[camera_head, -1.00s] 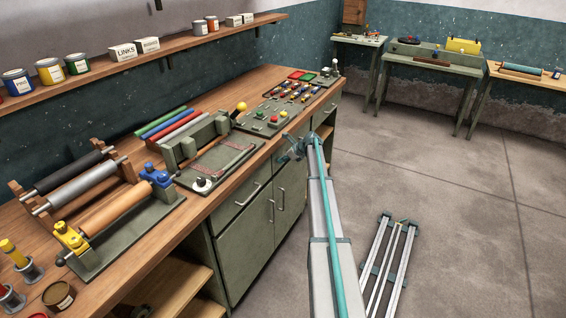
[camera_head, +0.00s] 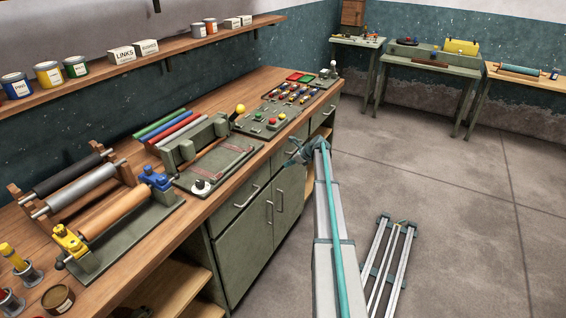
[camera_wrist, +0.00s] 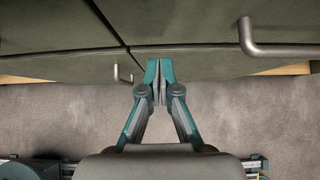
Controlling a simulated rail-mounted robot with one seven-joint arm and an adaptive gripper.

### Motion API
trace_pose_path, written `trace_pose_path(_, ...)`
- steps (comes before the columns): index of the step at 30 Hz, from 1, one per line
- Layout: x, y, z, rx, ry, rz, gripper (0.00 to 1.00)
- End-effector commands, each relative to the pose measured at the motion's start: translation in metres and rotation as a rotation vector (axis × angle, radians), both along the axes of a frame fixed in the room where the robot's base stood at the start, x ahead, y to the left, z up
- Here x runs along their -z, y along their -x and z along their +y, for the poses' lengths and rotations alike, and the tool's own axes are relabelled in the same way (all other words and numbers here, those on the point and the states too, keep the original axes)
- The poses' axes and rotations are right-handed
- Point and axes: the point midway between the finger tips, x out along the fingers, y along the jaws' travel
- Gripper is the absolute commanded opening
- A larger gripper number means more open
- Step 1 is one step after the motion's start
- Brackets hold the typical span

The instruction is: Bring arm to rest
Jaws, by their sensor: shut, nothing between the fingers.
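My gripper (camera_wrist: 159,75) is shut and empty, its two teal-tipped fingers together in the wrist view. It points toward the green cabinet front (camera_wrist: 210,62) under the workbench, with the grey floor below. In the head view my gripper (camera_head: 290,161) shows small and partly hidden by my own arm, beside the front edge of the bench. My arm stretches up from the bottom of the picture along the right side of the bench.
The workbench (camera_head: 222,198) runs along the left with rollers, a press plate and a button panel on it. Cabinet handles (camera_wrist: 262,45) stick out near my gripper. Open floor (camera_head: 450,215) lies to the right. Side tables (camera_head: 425,65) stand at the back.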

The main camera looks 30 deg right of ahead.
Motion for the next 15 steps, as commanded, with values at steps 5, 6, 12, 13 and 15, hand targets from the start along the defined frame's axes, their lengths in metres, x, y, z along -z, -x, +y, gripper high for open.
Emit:
trace_pose_path(5,-0.027,0.027,-0.013,0.001,0.001,-0.001,0.0)
trace_pose_path(6,-0.033,0.032,-0.016,0.001,0.001,-0.001,0.0)
trace_pose_path(12,-0.056,0.051,-0.027,0.001,0.002,0.001,0.0)
trace_pose_path(13,-0.058,0.053,-0.029,0.0,0.001,0.002,0.0)
trace_pose_path(15,-0.063,0.057,-0.031,0.0,0.001,0.002,0.0)
